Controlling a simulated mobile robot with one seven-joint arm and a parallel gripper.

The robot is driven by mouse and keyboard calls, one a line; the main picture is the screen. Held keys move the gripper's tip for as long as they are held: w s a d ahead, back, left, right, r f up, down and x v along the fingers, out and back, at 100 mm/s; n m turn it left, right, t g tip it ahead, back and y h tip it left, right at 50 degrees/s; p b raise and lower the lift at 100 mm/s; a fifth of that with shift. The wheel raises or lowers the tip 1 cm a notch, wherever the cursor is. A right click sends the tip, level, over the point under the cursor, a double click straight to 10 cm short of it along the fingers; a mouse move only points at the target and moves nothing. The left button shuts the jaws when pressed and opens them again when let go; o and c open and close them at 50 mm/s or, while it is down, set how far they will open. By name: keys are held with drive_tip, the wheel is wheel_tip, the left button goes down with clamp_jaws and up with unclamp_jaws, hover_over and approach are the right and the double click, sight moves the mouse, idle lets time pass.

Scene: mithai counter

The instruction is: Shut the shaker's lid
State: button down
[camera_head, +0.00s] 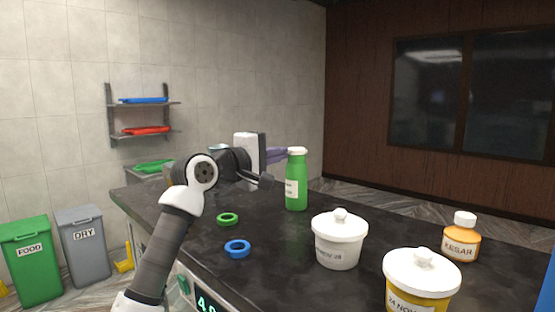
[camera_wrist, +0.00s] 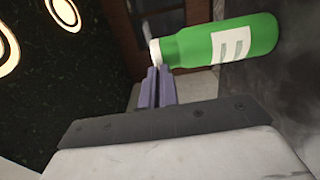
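The shaker is a green bottle (camera_head: 296,193) with a white label and a white top (camera_head: 297,150). It stands upright on the dark counter. I cannot tell how far its lid is open. My gripper (camera_head: 284,154) is left of the shaker, at about the height of its top, with purple fingers pointing toward it. In the wrist view the fingers (camera_wrist: 156,72) look closed together with nothing visible between them. Their tips appear close to the shaker's white top (camera_wrist: 155,52), but contact is unclear. The green body (camera_wrist: 205,46) lies sideways in that view.
A white lidded jar (camera_head: 338,250), a yellow jar with white lid (camera_head: 423,295) and an orange KESAR bottle (camera_head: 460,244) stand right of the shaker. The counter (camera_head: 268,222) before the shaker is clear.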

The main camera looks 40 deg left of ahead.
drive_tip(key=c, duration=1.6)
unclamp_jaws()
drive_tip(key=shift+c, duration=0.2)
drive_tip(key=s+a+b, duration=0.1)
drive_tip(key=s+b, duration=0.4)
drive_tip(key=s, duration=0.8)
drive_tip(key=shift+s, duration=0.4)
drive_tip(key=shift+f, duration=0.15)
